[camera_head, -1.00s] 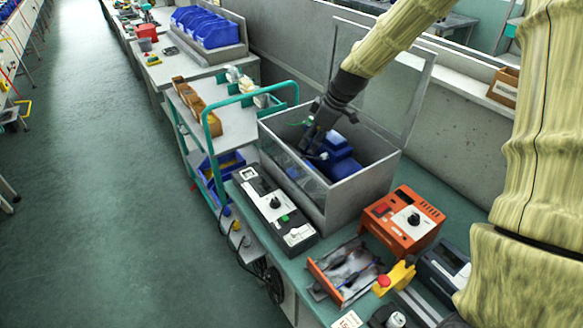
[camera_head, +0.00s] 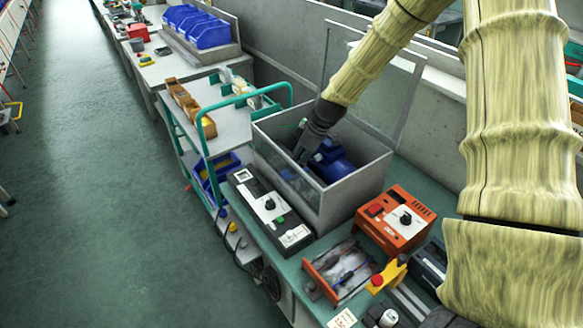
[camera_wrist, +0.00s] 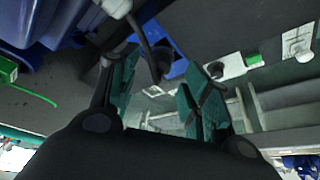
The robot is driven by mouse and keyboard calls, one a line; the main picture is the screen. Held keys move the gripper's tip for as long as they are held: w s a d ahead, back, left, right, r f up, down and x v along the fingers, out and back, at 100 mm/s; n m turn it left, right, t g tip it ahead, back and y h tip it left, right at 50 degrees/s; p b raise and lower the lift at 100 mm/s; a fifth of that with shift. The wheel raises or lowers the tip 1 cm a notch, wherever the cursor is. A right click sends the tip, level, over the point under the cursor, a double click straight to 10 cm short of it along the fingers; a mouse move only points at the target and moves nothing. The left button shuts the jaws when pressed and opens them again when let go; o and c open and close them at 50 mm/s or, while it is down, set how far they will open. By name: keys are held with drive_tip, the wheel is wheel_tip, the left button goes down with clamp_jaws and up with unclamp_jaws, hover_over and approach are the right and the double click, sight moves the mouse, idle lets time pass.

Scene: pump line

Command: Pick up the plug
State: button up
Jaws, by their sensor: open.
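A blue pump (camera_head: 333,165) sits inside a grey open-topped box (camera_head: 345,205). My gripper (camera_head: 302,153) reaches down into this box, left of the pump; its fingertips are hard to make out there. In the wrist view, my gripper (camera_wrist: 160,95) is open, with green-padded fingers apart and nothing held between them. A dark rod-like piece with a black end (camera_wrist: 160,64) lies beyond the fingertips, near the gap between them. It may be the plug, but I cannot tell for sure. The pump's blue body (camera_wrist: 65,30) fills the upper left of the wrist view.
The box has a clear raised lid (camera_head: 375,85) behind my arm and walls close around my gripper. A green cable (camera_wrist: 38,93) shows at left.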

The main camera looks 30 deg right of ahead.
drive_tip(key=shift+x, duration=1.15)
clamp_jaws()
